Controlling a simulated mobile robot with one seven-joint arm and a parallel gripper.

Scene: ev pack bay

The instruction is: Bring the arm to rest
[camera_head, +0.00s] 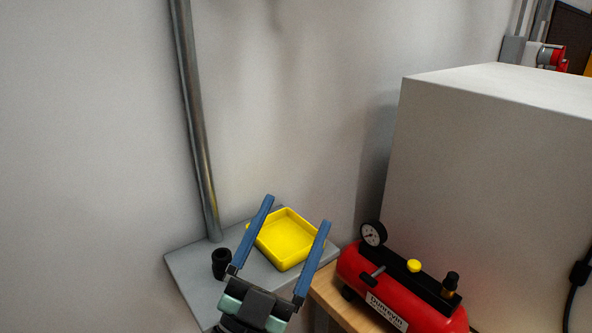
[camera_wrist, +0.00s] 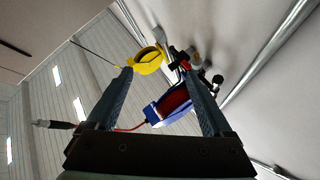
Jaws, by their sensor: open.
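My gripper (camera_head: 296,213) shows at the bottom middle of the head view, its two blue fingers spread apart with nothing between them. In that view the fingers stand in front of a yellow tray (camera_head: 286,240) and hide parts of its sides. The wrist view also shows my gripper (camera_wrist: 158,77) open and empty. Beyond its fingers are a blue reel with red hose (camera_wrist: 172,104) and a yellow round object (camera_wrist: 148,61), both apart from the fingers as far as I can tell.
The yellow tray and a small black part (camera_head: 221,264) are on a grey shelf (camera_head: 190,277) by a metal pipe (camera_head: 196,120). A red compressor (camera_head: 395,292) stands on a wooden top at right, before a large pale box (camera_head: 490,170). Bare wall fills the upper left.

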